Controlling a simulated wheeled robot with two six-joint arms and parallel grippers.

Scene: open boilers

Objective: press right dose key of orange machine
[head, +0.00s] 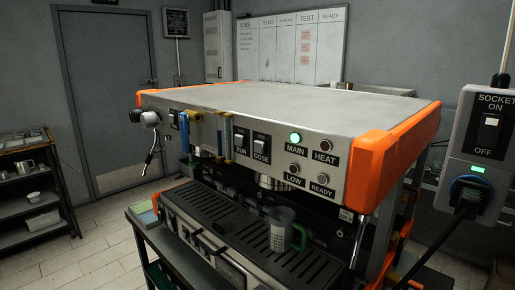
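The orange machine (290,100) fills the middle of the head view, with a steel top and front and orange end panels. On its front, a white rocker key (260,142) sits above a DOSE label, left of the lamps. A second, similar key (240,141) is just left of it, its label too small to read. Another switch (174,116) is near the left end. I cannot tell whether the keys are pressed. Neither of my grippers is in view.
The MAIN lamp (295,137) glows green; HEAT, LOW and READY look unlit. A green-handled measuring jug (281,232) stands on the drip tray (310,268). Blue and yellow upright parts (226,136) stand before the panel. A socket box (487,125) with a plug is at right.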

